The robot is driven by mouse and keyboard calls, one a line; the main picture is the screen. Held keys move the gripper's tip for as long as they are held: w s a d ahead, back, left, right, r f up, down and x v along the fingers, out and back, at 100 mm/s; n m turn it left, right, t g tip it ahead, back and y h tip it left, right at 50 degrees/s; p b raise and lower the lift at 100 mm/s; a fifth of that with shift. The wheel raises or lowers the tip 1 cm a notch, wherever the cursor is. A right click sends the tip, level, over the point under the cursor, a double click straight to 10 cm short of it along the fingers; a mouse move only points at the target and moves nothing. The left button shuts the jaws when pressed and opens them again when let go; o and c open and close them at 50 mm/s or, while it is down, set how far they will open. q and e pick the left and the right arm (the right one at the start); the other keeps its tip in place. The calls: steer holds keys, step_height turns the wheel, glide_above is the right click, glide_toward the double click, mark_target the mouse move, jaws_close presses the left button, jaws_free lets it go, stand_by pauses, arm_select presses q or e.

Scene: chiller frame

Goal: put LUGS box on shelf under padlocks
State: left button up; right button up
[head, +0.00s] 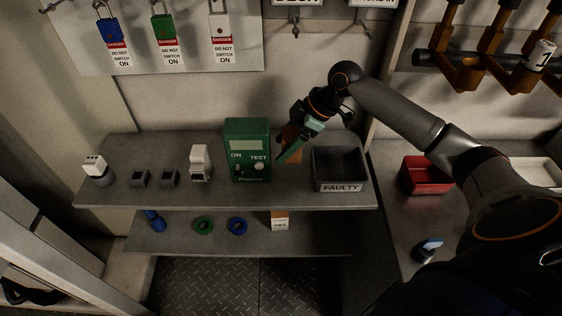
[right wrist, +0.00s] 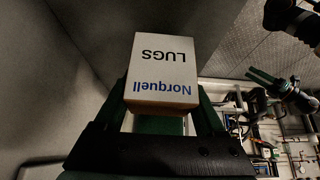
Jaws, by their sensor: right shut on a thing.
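The LUGS box (right wrist: 163,70), white with blue "Norquell" print, is between the green fingers of my right gripper (right wrist: 165,112) in the right wrist view. In the head view my right gripper (head: 297,143) is shut on it above the upper shelf (head: 220,195), between the green tester and the FAULTY bin. Only a brown side of the box (head: 291,137) shows there. The padlocks, blue (head: 109,32), green (head: 163,27) and white (head: 219,26), hang with danger tags above the shelf's left part. My left gripper (right wrist: 268,80) shows small in the right wrist view, its opening unclear.
The upper shelf holds a white-topped device (head: 96,168), two small dark blocks (head: 140,178), a white device (head: 200,162), the green tester (head: 247,150) and the FAULTY bin (head: 340,170). The lower shelf (head: 180,240) holds tape rolls and a small box (head: 280,221). A red bin (head: 427,174) stands right.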

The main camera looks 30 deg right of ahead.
steer(key=shift+f, duration=3.35)
steer(key=shift+f, duration=0.1)
steer(key=o, duration=1.5)
steer(key=shift+o, duration=0.2)
steer(key=shift+r, duration=0.2)
steer(key=v, duration=1.1)
steer(key=shift+s+d+r, duration=0.15)
steer(key=shift+d+r, duration=0.05)
steer(key=shift+r, duration=0.1)
